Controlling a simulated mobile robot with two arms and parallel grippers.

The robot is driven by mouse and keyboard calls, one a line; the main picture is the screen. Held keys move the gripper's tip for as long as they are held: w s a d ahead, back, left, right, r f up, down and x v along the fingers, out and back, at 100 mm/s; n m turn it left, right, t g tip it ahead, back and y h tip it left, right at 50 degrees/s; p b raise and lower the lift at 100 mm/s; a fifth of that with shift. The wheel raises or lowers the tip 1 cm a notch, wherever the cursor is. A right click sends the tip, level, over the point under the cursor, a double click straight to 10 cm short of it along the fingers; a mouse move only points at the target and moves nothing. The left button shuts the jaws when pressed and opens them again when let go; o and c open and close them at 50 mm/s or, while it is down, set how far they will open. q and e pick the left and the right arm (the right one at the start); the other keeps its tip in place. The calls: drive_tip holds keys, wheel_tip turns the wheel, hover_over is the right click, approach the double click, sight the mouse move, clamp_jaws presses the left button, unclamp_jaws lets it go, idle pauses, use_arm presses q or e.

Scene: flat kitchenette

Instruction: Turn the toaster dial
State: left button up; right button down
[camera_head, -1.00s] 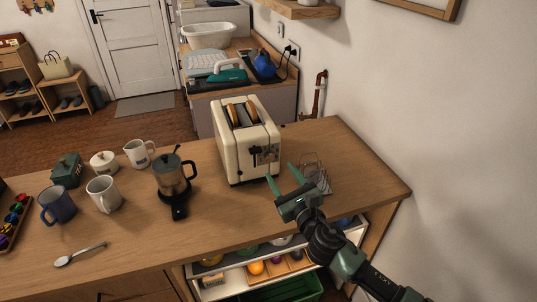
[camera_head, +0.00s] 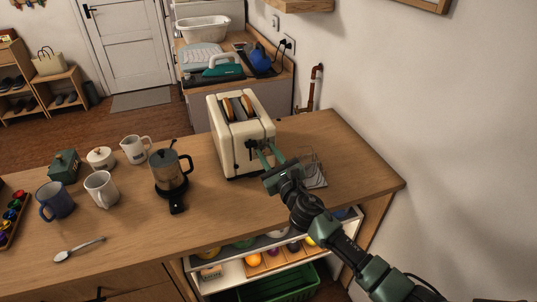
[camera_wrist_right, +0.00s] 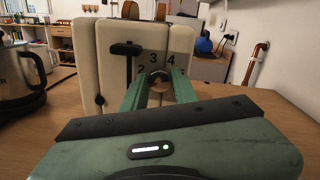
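The cream toaster (camera_head: 228,150) stands on the wooden counter with two slices of bread in its top slots. In the right wrist view, its front panel (camera_wrist_right: 113,70) shows a black lever (camera_wrist_right: 126,49), numbers and a round dial (camera_wrist_right: 158,78). My right gripper (camera_head: 264,148) reaches the toaster's front from the lower right. Its two green fingers (camera_wrist_right: 158,76) lie on either side of the dial and appear closed on it; the tips partly hide it. My left gripper is in neither view.
A wire rack (camera_head: 315,170) stands close to the right of my gripper. An open drawer (camera_head: 230,275) lies below the counter's front edge.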

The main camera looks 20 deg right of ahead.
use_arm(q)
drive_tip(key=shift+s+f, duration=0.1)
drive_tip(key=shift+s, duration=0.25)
